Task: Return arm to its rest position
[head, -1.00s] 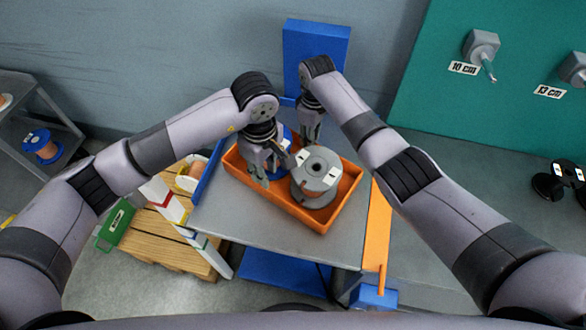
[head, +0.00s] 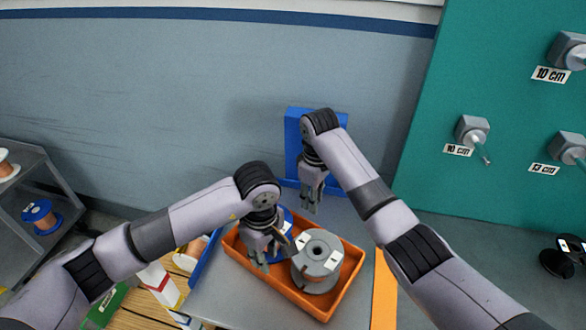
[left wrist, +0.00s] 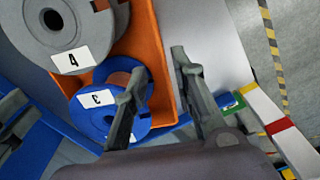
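An orange tray (head: 345,295) on the table holds a grey spool (head: 318,262) and a blue spool (head: 288,220) partly hidden behind my left gripper (head: 262,250). In the left wrist view, the grey spool (left wrist: 50,20) is labelled 4 and the blue spool (left wrist: 100,118) also bears a white label. My right gripper (head: 311,205) hangs at the back, beyond the tray and in front of a blue panel. It holds nothing visible; its finger gap is unclear.
A teal board (head: 510,110) with pegs labelled 10 cm and 13 cm stands at right. A grey shelf (head: 30,180) with spools is at left. A wooden pallet (head: 140,310) lies left of the table. Black spools (head: 562,262) are at far right. The wall behind is clear.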

